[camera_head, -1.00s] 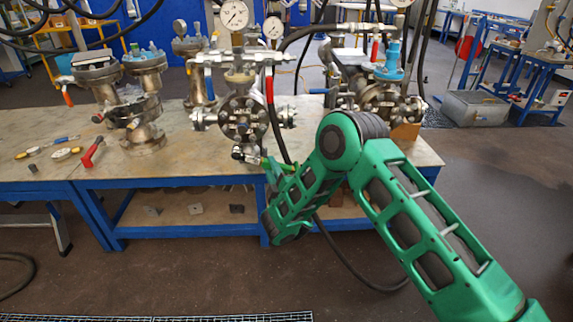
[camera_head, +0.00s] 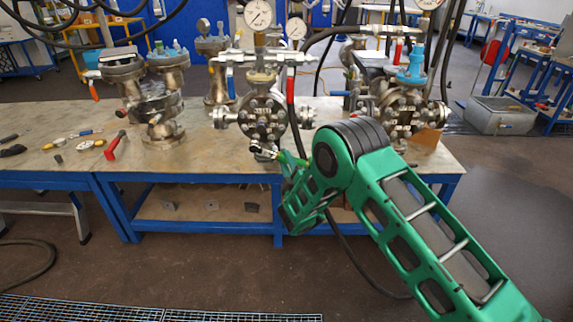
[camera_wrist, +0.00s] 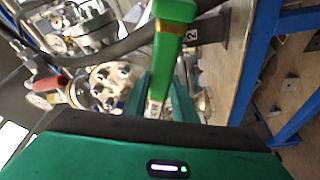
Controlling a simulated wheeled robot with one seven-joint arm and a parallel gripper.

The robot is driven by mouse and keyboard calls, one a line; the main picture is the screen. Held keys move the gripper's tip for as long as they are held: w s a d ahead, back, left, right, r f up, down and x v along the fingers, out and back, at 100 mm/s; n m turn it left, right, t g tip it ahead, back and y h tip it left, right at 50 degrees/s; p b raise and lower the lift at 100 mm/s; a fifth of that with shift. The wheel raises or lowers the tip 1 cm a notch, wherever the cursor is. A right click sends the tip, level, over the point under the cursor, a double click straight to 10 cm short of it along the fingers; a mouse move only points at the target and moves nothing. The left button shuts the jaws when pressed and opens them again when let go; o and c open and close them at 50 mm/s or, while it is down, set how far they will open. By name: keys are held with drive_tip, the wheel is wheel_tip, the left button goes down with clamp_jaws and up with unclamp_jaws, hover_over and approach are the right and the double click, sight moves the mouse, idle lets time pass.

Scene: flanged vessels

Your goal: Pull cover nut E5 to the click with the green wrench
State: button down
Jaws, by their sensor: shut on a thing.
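The green wrench (camera_wrist: 174,40) is gripped in my gripper (camera_wrist: 160,98), and its handle runs up and away in the wrist view. In the head view the green wrench (camera_head: 292,158) shows as a short green piece at the end of my arm. Its far end lies at the lower edge of the middle vessel's round bolted cover (camera_head: 263,115). The cover and its nuts also show in the wrist view (camera_wrist: 110,78), partly blocked by the wrench and my gripper. I cannot tell which nut is E5, nor whether the wrench is seated on one.
The vessels stand on a blue-framed workbench (camera_head: 60,165). A second bolted vessel (camera_head: 402,108) is close on the right, and a flanged elbow (camera_head: 160,105) stands left. A red-handled tool (camera_head: 115,145) lies on the bench. A dark hose hangs behind my arm. The floor in front is open.

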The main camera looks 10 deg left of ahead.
drive_tip(key=shift+w, duration=0.45)
drive_tip(key=shift+w+a, duration=0.1)
drive_tip(key=shift+w, duration=0.2)
drive_tip(key=shift+w+a, duration=0.1)
drive_tip(key=shift+w, duration=0.4)
